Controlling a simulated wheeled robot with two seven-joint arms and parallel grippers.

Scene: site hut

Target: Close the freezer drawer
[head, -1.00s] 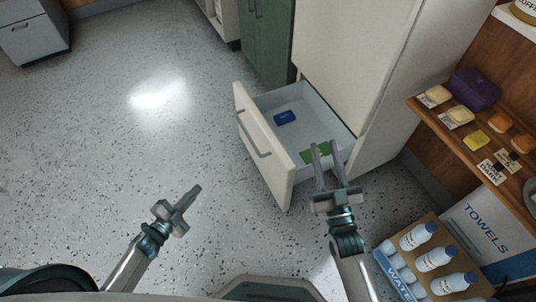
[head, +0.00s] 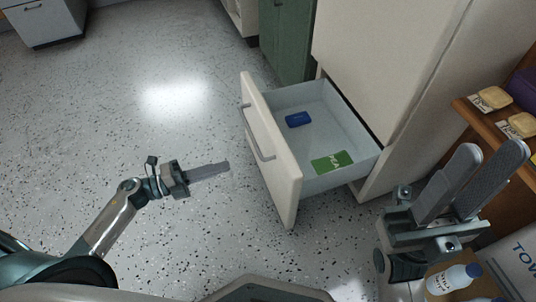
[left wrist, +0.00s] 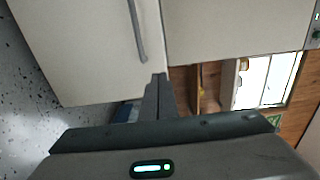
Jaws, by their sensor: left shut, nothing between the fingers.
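The freezer drawer (head: 272,148) stands pulled out from the cream freezer (head: 380,65), its front facing left with a grey bar handle (head: 258,135). Inside lie a blue pack (head: 298,119) and a green pack (head: 332,162). My left gripper (head: 228,165) is shut and empty, left of the drawer front and apart from it, pointing right. In the left wrist view its closed fingers (left wrist: 158,78) show before a cream panel with a grey handle (left wrist: 137,30). My right gripper (head: 491,148) is open and empty, right of the drawer near the shelf.
A wooden shelf (head: 462,104) with food items is at the right, close to my right gripper. Below it are a bottle (head: 452,280) and a towels box (head: 520,262). A green cabinet (head: 287,40) stands behind the drawer. The speckled floor on the left is clear.

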